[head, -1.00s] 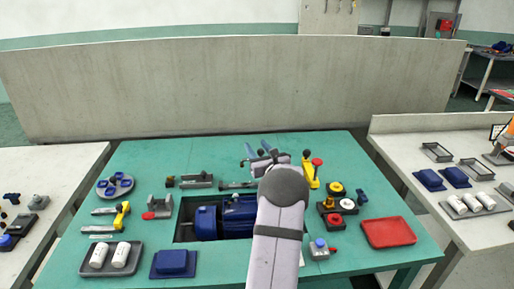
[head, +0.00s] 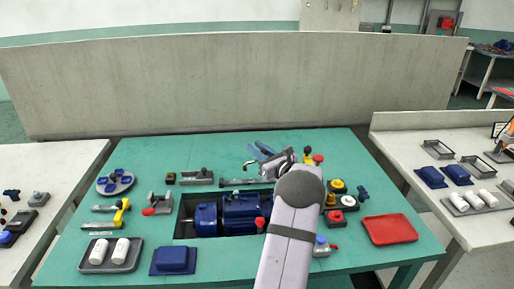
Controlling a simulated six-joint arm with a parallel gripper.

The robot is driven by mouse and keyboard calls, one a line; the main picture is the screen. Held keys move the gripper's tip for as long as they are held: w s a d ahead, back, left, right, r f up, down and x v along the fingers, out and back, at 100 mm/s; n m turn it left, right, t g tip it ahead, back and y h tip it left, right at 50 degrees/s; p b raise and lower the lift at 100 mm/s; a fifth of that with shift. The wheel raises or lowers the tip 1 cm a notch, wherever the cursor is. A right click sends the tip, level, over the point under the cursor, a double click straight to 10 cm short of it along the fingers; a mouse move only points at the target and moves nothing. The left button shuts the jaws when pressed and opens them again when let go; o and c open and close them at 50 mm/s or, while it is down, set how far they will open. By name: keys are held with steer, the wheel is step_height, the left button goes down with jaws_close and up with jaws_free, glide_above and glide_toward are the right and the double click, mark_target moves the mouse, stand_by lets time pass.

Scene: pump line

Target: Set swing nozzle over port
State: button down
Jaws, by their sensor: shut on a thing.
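My gripper (head: 264,151), with blue fingers, is over the back middle of the green table, beyond the pump's recess. It is shut on a small grey curved part, which I take to be the swing nozzle (head: 248,165); its tip points left and down. The grip itself is small and partly hidden by my wrist. A grey bar-like fixture (head: 240,183) lies just below the nozzle in the picture. The blue pump (head: 243,207) sits in a dark recess, its right end hidden by my arm. I cannot tell which spot is the port.
A yellow fitting with a red knob (head: 318,158) stands close right of my wrist. Yellow and red knobs (head: 337,186) are right of my arm. A red tray (head: 390,230) is at right, a round tray (head: 115,183) at left. A grey wall (head: 200,90) stands behind.

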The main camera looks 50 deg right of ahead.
steer(key=shift+r, duration=0.1)
steer(key=c, duration=1.5)
jaws_free()
steer(key=shift+c, duration=0.2)
step_height(320, 180, up, 10)
steer(key=shift+c, duration=0.2)
